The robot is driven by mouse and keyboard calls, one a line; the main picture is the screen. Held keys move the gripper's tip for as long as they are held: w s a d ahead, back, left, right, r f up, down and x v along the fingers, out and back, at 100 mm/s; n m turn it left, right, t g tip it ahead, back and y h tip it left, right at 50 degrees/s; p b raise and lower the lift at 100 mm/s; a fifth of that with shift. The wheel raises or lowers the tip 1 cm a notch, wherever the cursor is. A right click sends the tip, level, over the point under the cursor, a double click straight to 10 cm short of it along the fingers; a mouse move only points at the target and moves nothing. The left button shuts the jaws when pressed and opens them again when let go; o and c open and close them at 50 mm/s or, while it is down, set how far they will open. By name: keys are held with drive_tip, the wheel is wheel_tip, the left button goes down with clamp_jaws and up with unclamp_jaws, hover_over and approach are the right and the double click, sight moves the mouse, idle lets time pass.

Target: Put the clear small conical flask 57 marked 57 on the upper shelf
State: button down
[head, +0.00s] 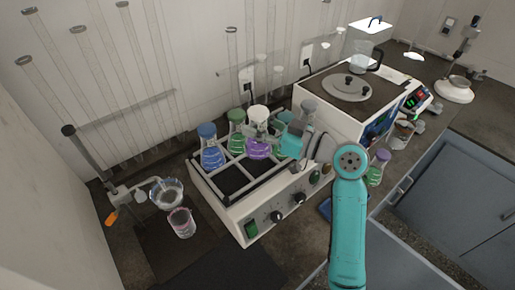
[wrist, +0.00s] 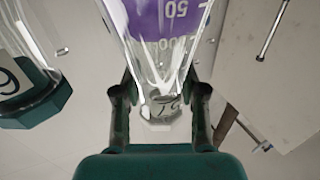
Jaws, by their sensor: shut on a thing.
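A small clear conical flask with purple contents (head: 258,150) and a pale top is at the shaker rack, between the green flask and the teal part of my gripper. My gripper (head: 271,138) reaches it from the right. In the wrist view, my gripper (wrist: 160,112) is shut on this flask (wrist: 160,55) near its narrow end. White graduations show on the purple. A mark near the fingers is partly legible, perhaps 57. I cannot tell whether the flask's base touches the rack. I cannot make out an upper shelf.
The sieve shaker rack (head: 233,205) also holds a blue flask (head: 211,150) and a green flask (head: 236,135). A green-and-purple flask (head: 377,168) is at the right. Tall glass tubes line the wall. A green-capped flask (wrist: 35,100) is close left in the wrist view.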

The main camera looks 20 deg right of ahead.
sight(258, 145)
drive_tip(key=shift+f, duration=2.95)
drive_tip(key=shift+f, duration=0.2)
drive_tip(key=c, duration=0.6)
unclamp_jaws()
drive_tip(key=shift+c, duration=0.2)
